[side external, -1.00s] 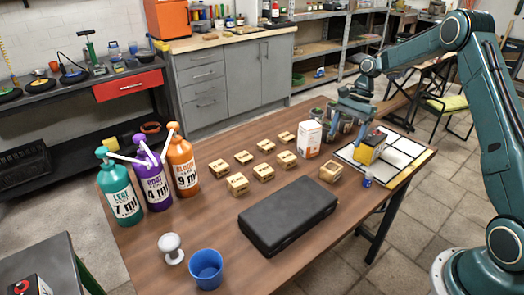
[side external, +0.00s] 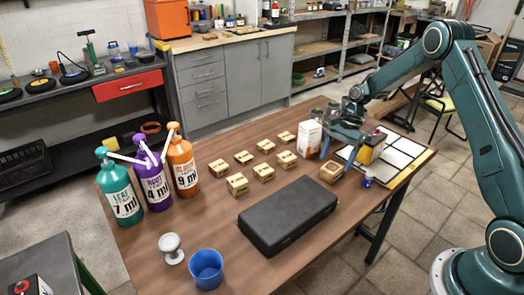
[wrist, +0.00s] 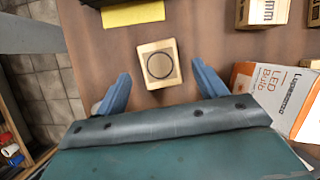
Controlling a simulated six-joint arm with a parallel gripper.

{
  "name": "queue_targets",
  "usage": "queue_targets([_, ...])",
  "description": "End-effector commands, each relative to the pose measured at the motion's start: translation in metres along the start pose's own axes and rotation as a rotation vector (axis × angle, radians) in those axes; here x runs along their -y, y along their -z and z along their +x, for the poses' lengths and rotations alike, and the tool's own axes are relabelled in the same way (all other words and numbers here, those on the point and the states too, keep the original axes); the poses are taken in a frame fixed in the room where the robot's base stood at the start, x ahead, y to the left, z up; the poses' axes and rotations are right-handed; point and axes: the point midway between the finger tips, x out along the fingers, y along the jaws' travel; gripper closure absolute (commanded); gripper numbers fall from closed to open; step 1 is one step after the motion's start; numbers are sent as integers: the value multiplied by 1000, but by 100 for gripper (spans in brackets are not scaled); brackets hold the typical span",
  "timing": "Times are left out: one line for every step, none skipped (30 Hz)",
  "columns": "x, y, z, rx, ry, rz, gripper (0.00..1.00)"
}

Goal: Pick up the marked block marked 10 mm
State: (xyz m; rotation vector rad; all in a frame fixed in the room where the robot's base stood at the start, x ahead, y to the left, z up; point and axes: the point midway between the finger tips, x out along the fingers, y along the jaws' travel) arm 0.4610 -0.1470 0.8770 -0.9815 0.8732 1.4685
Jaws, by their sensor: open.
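Several small wooden marked blocks stand on the table in the side view, mostly in two rows (side external: 263,172); their marks are too small to read there. One block (side external: 331,172) stands apart, nearer the grid board. My gripper (side external: 343,141) is low over the table beside this lone block, fingers apart and empty. In the wrist view a pale wooden block (wrist: 160,63) with a dark ring on its top lies ahead, between the lines of my open blue fingers (wrist: 161,77). No number shows on it. Another block (wrist: 262,12) at the top right edge shows "mm"; its number is not readable.
A white-orange LED bulb box (side external: 308,139) stands close to my gripper. A black case (side external: 287,215) lies in front. Pump bottles (side external: 153,186) and a blue cup (side external: 206,268) are farther left.

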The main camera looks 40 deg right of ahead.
Motion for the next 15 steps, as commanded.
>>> queue_targets([0,-1,7,2,-3,-1,29])
queue_targets([0,-2,10,2,-4,-2,29])
queue_targets([0,-2,15,2,-3,-2,29])
queue_targets([1,-2,19,1,-3,-2,29])
queue_targets([0,-2,22,1,-3,-1,29])
queue_targets([0,-2,27,2,-3,0,29])
queue_targets([0,-2,30,2,-3,0,29])
queue_targets([0,-2,33,2,-2,0,29])
queue_targets([0,-2,36,2,-2,0,29])
queue_targets([0,-2,38,2,-2,0,29])
queue_targets([1,-2,39,1,-2,0,29])
queue_targets([1,-2,40,1,-1,-1,29])
queue_targets([1,-2,41,0,0,-1,29])
queue_targets([1,-2,41,0,0,-1,29])
queue_targets([1,-2,41,0,0,-1,29])
